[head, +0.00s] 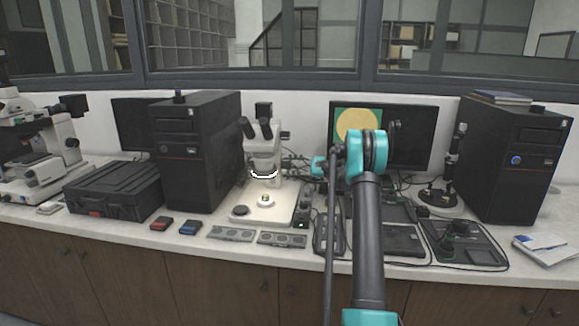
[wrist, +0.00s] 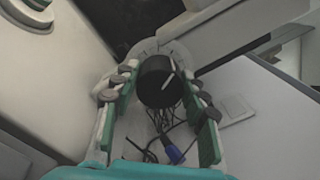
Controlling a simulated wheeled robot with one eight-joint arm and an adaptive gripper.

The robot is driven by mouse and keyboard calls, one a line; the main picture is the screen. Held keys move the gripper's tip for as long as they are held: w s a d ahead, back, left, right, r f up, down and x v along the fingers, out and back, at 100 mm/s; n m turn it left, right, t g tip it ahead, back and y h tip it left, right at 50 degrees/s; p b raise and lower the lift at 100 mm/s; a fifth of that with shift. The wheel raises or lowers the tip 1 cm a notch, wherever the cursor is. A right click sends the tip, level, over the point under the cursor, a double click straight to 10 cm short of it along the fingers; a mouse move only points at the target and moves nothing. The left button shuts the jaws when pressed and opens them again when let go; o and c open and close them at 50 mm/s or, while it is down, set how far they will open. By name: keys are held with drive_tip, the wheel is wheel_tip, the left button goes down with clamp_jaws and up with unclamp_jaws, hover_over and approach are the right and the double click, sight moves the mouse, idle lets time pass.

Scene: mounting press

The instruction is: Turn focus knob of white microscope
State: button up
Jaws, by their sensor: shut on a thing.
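The white microscope (head: 264,160) stands on its pale base in the middle of the bench in the head view, with two dark eyepieces on top. In the wrist view its white body (wrist: 78,55) fills the left side. The black focus knob (wrist: 154,88), with a pale line on it, sits between the fingers of my gripper (wrist: 158,97). The finger pads are on both sides of the knob, and my gripper is shut on it. In the head view my arm comes up right of the microscope; I cannot make out the fingertips or the knob there.
A black computer tower (head: 202,150) stands close left of the microscope. A monitor (head: 412,135) is behind my arm. Two grey slide holders (head: 282,239) lie in front. Loose cables (wrist: 172,150) show below the knob in the wrist view.

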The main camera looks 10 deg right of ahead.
idle(0.4)
drive_tip(key=o, duration=1.2)
drive_tip(key=shift+c, duration=0.2)
drive_tip(key=shift+d, duration=0.1)
drive_tip(key=v, duration=1.2)
